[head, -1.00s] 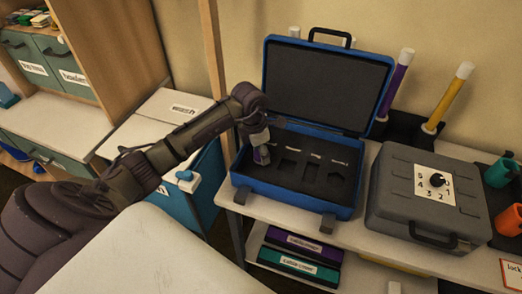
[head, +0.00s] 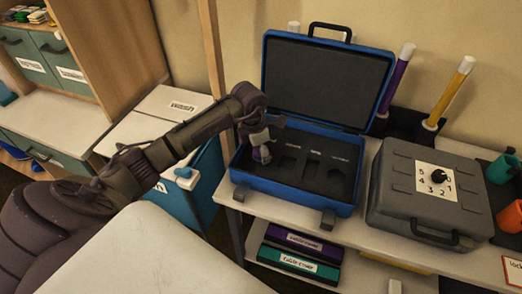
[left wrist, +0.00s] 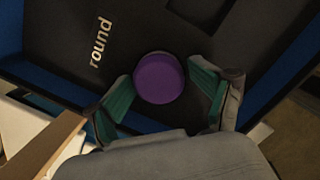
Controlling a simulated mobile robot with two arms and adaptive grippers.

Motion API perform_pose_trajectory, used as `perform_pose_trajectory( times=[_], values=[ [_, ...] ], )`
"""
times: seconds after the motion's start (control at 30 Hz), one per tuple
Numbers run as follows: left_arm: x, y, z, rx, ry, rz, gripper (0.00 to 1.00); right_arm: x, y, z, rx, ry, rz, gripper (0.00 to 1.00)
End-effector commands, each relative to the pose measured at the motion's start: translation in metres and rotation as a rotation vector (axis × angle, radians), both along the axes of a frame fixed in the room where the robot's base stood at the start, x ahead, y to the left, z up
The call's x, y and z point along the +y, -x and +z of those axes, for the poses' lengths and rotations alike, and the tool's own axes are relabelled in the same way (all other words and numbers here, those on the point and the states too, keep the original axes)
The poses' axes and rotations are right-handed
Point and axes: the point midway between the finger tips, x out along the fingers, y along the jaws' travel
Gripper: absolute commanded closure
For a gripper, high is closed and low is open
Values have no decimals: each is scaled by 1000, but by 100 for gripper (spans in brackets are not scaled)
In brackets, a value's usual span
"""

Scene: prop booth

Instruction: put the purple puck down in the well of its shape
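The purple puck (left wrist: 160,78) shows round from above in the left wrist view, between the fingertips of my left gripper (left wrist: 160,85). The label "round" (left wrist: 100,43) is beside the puck in the wrist view. The well under the puck is hidden, so I cannot tell whether it is inside. My right gripper is not in view.
The blue case (head: 290,194) stands open on a white table, its lid (head: 325,80) upright behind the foam. Several dark wells lie to the right. A grey box with a dial (head: 410,225) stands right of it, with purple (head: 394,85) and yellow (head: 448,95) tubes behind.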

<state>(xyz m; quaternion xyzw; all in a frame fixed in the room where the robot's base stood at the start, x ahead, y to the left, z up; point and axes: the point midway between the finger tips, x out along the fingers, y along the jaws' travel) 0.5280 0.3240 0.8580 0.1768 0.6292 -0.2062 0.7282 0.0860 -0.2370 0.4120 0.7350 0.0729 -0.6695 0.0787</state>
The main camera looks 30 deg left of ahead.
Motion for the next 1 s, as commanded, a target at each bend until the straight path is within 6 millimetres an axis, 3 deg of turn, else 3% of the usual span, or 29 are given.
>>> perform_pose_trajectory(
  times=[0.23,0.3,0.7,1.0],
  values=[
    [0,0,17,-1,1,1,24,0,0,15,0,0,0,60],
    [2,0,25,-7,-3,0,24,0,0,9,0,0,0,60],
    [9,11,110,-7,-2,1,24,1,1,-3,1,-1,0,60],
    [10,14,132,-3,-1,0,24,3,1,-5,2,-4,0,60]
  ],
)
